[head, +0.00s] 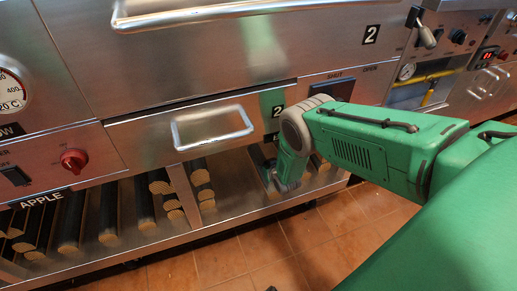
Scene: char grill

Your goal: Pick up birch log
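My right arm reaches in from the right, and its gripper (283,184) is down at the open log shelf (225,215), under the drawer marked 2. The fingers are small, dark and partly hidden by the wrist, so whether they are open or shut, or hold anything, does not show. A log (319,163) with a pale end lies just right of the gripper. Logs with pale cut ends (201,178) lie left of it. A label behind the arm is mostly covered, so which log is birch cannot be read. My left gripper is out of view.
Several dark-barked logs (72,222) lie below the APPLE label (42,199) at left. A drawer handle (212,127) juts out above the shelf. The shelf's metal front edge (150,250) runs across. The tiled floor (235,262) in front is clear.

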